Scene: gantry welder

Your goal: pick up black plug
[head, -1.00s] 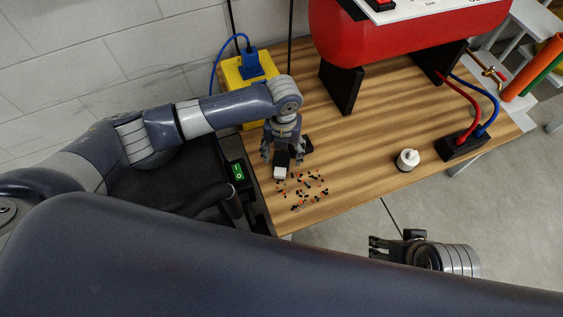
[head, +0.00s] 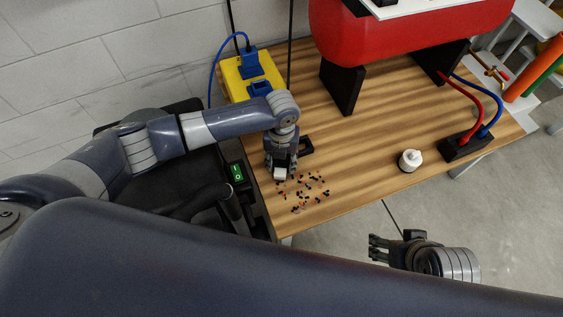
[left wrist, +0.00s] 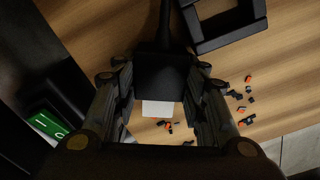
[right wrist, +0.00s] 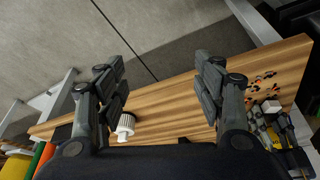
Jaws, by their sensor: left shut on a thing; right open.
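The black plug is a dark block with a white end; in the left wrist view the block (left wrist: 160,75) lies between the fingers, its cable running up. My left gripper (head: 279,170) is shut on it over the table's left part, and the white end (head: 280,173) shows below the fingers. In the head view the gripper hides most of the black body. I cannot tell whether the plug touches the table. My right gripper (head: 378,249) is open and empty, off the table's front edge; its spread fingers show in the right wrist view (right wrist: 165,80).
Several small black and orange bits (head: 303,192) lie in front of the plug. A black square frame (head: 306,146) is beside my left gripper. A yellow box with blue plugs (head: 240,88), a white knob (head: 410,160) and a red tank (head: 400,38) stand around. The table's middle is clear.

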